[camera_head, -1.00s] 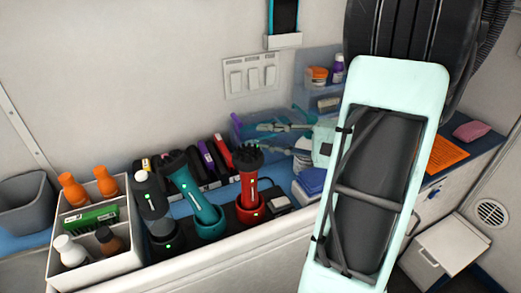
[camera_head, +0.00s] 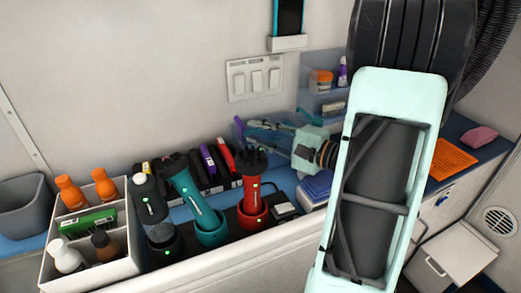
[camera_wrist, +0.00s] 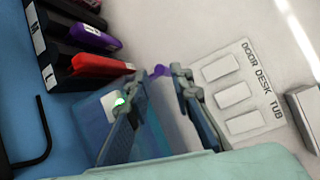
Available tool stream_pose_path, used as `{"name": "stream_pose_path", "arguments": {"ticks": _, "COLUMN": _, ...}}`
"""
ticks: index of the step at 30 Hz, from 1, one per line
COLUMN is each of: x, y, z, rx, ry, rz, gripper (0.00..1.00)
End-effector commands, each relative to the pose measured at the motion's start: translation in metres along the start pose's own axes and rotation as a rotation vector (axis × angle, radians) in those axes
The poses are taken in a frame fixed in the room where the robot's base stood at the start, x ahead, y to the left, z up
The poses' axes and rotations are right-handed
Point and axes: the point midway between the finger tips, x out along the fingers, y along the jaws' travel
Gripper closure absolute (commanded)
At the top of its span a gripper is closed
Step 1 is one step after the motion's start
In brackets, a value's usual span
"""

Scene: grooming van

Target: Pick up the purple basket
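The purple basket is mostly hidden. A thin purple edge (camera_head: 239,129) shows at the back of the counter in the head view, just left of my fingertips. A small purple piece (camera_wrist: 160,71) also shows between the fingertips in the wrist view. My gripper (camera_head: 262,129) reaches left over the counter, behind the red brush. In the wrist view my gripper (camera_wrist: 158,76) has its two fingers apart, with bluish see-through surfaces around and between them. I see no clear hold on the basket.
A white caddy (camera_head: 110,272) holds several bottles. Wall switches (camera_head: 255,78) are close behind. A clear shelf (camera_head: 322,62) stands at the back.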

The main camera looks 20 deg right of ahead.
Motion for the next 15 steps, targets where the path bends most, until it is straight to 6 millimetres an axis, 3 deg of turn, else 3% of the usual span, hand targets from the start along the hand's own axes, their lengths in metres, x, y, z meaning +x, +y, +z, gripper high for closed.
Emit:
{"name": "stream_pose_path", "arguments": {"ticks": 6, "x": 0.023, "y": 0.0, "z": 0.0, "rx": 0.001, "ry": 0.0, "rz": 0.001, "gripper": 0.79}}
{"name": "stream_pose_path", "arguments": {"ticks": 13, "x": 0.024, "y": 0.0, "z": 0.0, "rx": 0.0, "ry": 0.001, "rz": 0.001, "gripper": 0.79}}
{"name": "stream_pose_path", "arguments": {"ticks": 15, "x": 0.024, "y": 0.0, "z": 0.0, "rx": 0.0, "ry": 0.001, "rz": 0.001, "gripper": 0.87}}
